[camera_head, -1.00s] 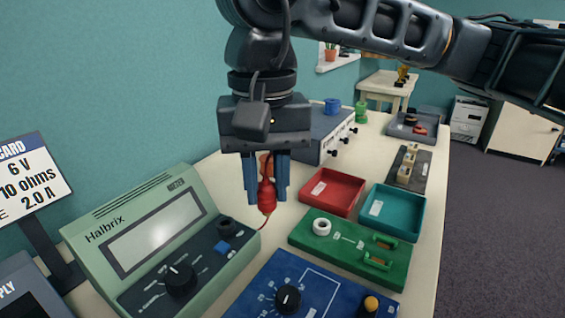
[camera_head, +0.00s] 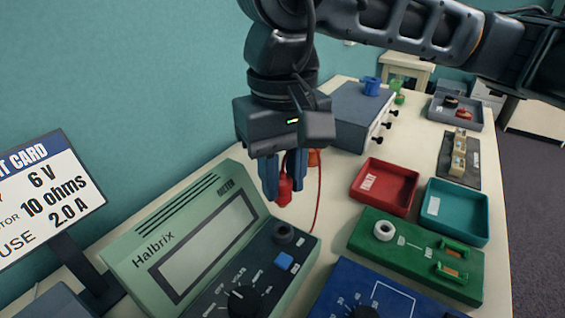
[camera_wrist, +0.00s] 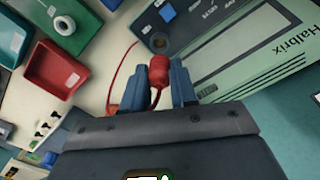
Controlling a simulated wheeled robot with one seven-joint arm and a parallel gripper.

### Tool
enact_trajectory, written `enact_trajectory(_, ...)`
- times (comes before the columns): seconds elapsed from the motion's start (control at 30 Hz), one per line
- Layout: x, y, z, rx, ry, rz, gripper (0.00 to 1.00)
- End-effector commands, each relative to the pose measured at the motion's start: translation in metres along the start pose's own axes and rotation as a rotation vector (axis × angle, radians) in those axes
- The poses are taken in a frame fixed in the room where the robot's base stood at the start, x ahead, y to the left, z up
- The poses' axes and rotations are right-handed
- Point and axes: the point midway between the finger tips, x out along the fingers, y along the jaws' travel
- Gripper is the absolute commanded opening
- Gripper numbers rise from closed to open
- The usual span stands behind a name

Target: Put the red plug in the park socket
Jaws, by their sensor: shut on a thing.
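My gripper (camera_head: 285,188) is shut on the red plug (camera_head: 285,193), which hangs tip down between its blue-grey fingers. The plug and its red lead also show in the wrist view (camera_wrist: 158,68). It is above the table, behind the far right corner of the green Halbrix meter (camera_head: 160,240). A dark round socket (camera_head: 284,233) is on the meter, beside a blue block; the plug appears apart from it. A white ring socket (camera_head: 385,230) is on the green board (camera_head: 415,262). I cannot read which socket is marked park.
A red tray (camera_head: 385,187) and a teal tray (camera_head: 455,211) lie right of the gripper. A grey box with knobs (camera_head: 362,116) stands behind. A blue board (camera_head: 350,280) is in front, and a card sign (camera_head: 45,190) stands at left.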

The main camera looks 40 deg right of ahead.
Motion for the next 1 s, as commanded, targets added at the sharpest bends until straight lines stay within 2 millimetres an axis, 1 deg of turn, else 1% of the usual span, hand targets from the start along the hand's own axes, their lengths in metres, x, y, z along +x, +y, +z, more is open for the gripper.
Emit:
enact_trajectory(0.03, 0.006, 0.0, 0.0, 0.001, -0.002, -0.001, 0.0)
enact_trajectory(0.23, 0.026, 0.0, 0.0, 0.001, 0.0, 0.0, 0.0)
enact_trajectory(0.43, 0.04, 0.0, 0.0, 0.001, 0.001, 0.0, 0.0)
enact_trajectory(0.6, 0.045, 0.0, 0.0, 0.001, 0.0, 0.0, 0.0)
enact_trajectory(1.0, 0.044, 0.0, 0.0, 0.001, 0.0, 0.0, 0.0)
